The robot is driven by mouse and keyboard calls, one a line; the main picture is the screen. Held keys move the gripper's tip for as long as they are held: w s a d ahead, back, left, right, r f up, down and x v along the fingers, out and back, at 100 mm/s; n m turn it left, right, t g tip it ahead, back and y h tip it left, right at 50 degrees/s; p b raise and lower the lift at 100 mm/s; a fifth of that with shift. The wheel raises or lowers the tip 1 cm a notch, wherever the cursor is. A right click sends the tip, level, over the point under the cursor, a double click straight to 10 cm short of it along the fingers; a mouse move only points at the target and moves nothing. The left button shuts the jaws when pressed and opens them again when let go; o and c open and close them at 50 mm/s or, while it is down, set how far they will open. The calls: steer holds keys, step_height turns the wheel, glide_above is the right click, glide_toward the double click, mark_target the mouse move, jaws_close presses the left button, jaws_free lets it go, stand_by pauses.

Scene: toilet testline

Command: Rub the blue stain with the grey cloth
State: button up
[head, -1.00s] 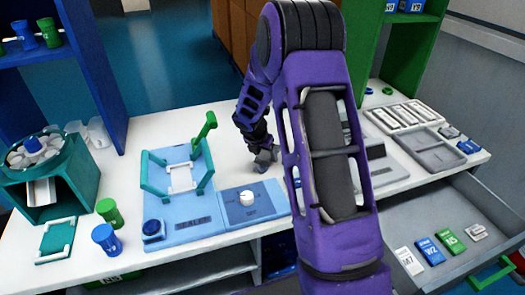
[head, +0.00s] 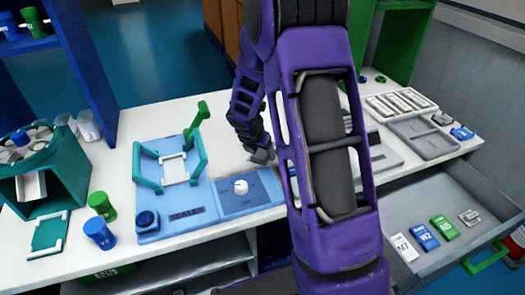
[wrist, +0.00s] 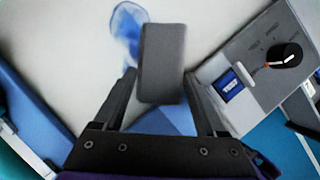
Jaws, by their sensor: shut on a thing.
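The grey cloth (wrist: 162,60) looks like a flat dark grey block in the wrist view. My gripper (wrist: 160,78) is shut on it, one finger on each side. The blue stain (wrist: 128,28) is a translucent blue smear on the white table, just left of the cloth's far end. The cloth covers or borders its right edge; whether they touch, I cannot tell. In the head view my gripper (head: 262,154) is low over the table, behind the blue sealer panel. The stain cannot be made out there.
A grey device with a black knob (wrist: 284,56) stands close right of my gripper. The blue sealer base (head: 180,215) with a teal frame is to the left in the head view. An open drawer (head: 465,205) holds several labelled packs at the right. White table is bare around the stain.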

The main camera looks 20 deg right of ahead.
steer(key=shift+a+r, duration=0.1)
steer(key=shift+a, duration=0.8)
steer(key=shift+w+r+p, duration=0.1)
steer(key=shift+w+p, duration=0.35)
steer(key=shift+w, duration=0.05)
steer(key=shift+w+p, duration=0.95)
steer(key=shift+w, duration=0.55)
steer(key=shift+w+r+p, duration=0.15)
steer(key=shift+w+p, duration=0.65)
steer(key=shift+w, duration=0.65)
steer(key=shift+w+r, duration=0.1)
steer(key=shift+w, duration=2.5)
steer(key=shift+s+r+b, duration=0.15)
steer(key=shift+s+b, duration=0.5)
steer(key=shift+s, duration=2.4)
steer(key=shift+s+r+b, duration=0.15)
steer(key=shift+s+b, duration=0.5)
steer(key=shift+s, duration=2.35)
